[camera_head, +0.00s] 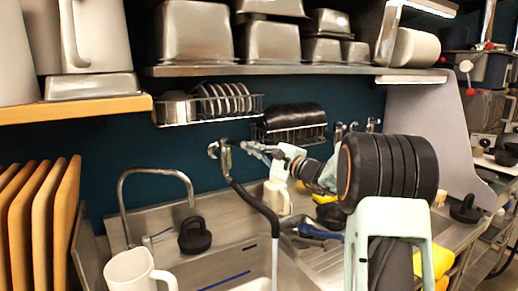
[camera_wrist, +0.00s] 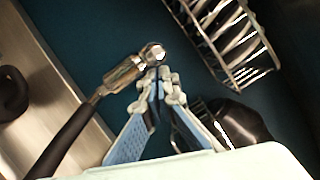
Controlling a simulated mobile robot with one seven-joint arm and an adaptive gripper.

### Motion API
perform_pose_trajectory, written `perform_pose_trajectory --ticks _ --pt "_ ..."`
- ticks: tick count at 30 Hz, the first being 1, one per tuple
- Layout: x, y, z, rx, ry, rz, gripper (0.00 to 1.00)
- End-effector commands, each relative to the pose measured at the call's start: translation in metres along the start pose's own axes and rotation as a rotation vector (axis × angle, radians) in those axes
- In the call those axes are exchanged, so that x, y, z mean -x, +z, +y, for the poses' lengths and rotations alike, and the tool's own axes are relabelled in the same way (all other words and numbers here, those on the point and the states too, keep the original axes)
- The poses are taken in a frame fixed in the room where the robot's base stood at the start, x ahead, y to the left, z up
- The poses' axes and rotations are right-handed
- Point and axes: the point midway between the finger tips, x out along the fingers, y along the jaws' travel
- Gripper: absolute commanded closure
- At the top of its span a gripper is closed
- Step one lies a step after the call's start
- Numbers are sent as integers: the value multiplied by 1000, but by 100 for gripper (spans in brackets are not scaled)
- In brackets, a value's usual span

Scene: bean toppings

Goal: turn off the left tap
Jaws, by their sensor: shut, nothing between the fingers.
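A wall-mounted metal tap (camera_head: 222,152) with a black spout hangs over the sink in the head view. A pale strip (camera_head: 275,265) runs straight down from the spout's end; I cannot tell whether it is water or metal. The tap's metal end also shows in the wrist view (camera_wrist: 152,53). A curved metal faucet (camera_head: 157,172) stands farther left on the sink. My gripper (camera_head: 246,147) is just right of the wall tap. In the wrist view its fingertips (camera_wrist: 158,77) are together and empty, close to the tap's end; contact is unclear.
A wire rack of plates (camera_head: 225,105) and a rack of dark bowls (camera_head: 292,125) hang above the tap. A white jug (camera_head: 138,270) is in front. More wall fittings (camera_head: 372,125) are at the right.

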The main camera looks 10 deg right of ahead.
Motion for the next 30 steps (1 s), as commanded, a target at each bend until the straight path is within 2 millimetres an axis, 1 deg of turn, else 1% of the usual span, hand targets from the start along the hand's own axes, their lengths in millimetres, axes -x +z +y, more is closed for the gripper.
perform_pose_trajectory --ticks 14,20,30 --pt "0 2 1 2 -1 3 100" --pt "0 6 5 5 -12 29 100" --pt "0 10 5 8 -26 66 100"
